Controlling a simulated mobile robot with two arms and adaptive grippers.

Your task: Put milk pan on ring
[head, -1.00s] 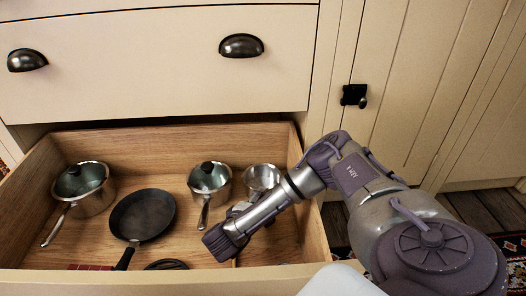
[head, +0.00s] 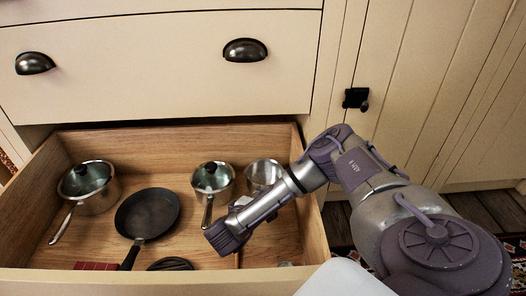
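A small steel pan without a lid (head: 263,172), which looks like the milk pan, stands at the back right inside the open drawer (head: 160,276). My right arm reaches in from the right and crosses in front of this pan, hiding its lower part and handle. The arm's dark end is low over the drawer. My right gripper's fingers are hidden by the arm, so I cannot see whether they touch the pan. A small pale patch shows beside the arm, too unclear to name. My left gripper and the ring are not in view.
The drawer also holds a lidded saucepan (head: 90,190) at left, a dark frying pan (head: 147,213), and a smaller lidded saucepan (head: 212,177) close to the steel pan. A dark round item (head: 170,264) lies near the front wall. Closed cupboard doors (head: 440,90) stand at right.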

